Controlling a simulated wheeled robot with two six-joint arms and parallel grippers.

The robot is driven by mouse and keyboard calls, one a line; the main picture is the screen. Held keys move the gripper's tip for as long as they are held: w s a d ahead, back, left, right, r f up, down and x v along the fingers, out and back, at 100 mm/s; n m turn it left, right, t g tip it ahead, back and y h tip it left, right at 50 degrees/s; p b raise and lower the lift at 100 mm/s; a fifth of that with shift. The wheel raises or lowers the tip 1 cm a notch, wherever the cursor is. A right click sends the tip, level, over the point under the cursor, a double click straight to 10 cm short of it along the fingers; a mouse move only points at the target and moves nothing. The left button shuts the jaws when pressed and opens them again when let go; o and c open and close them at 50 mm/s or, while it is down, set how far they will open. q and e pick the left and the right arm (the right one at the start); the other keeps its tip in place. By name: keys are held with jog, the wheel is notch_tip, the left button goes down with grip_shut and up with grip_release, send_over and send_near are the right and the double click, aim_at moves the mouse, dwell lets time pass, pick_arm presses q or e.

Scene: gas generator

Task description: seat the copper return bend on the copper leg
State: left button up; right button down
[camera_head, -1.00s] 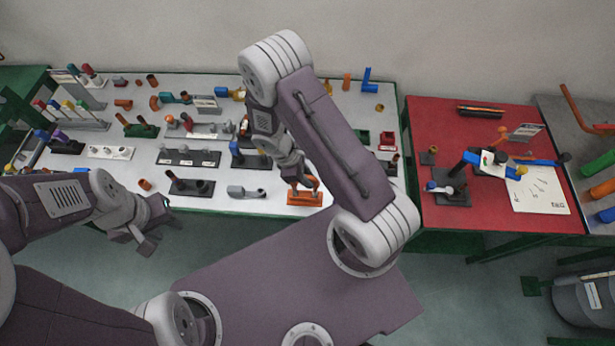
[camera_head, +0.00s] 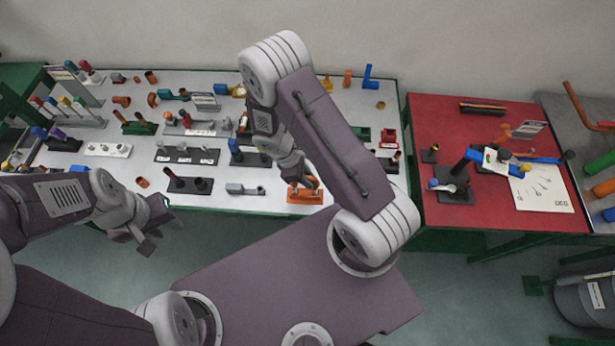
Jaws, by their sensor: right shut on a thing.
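My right gripper (camera_head: 297,181) is at the front edge of the white-topped table, just above an orange base (camera_head: 305,197). It is shut on a small copper-coloured piece (camera_head: 313,184), which looks like the return bend and is mostly hidden by the fingers and arm. The copper leg cannot be told apart under the gripper, and I cannot tell whether the bend touches it. My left gripper (camera_head: 152,238) hangs off the table's front edge at the left, empty, with its fingers apart.
The white table (camera_head: 222,200) holds several racks and loose fittings, including a black block (camera_head: 189,186) and a grey part (camera_head: 245,189) left of the orange base. A red table (camera_head: 440,115) with a blue-and-white device (camera_head: 490,160) stands at the right. Floor between the tables is clear.

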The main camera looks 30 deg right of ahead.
jog(key=shift+f+b, duration=0.3)
jog(key=shift+f, duration=0.1)
jog(key=c, duration=1.2)
grip_release()
jog(key=shift+r, duration=0.1)
jog(key=v, duration=0.9)
jog(key=shift+b, duration=0.4)
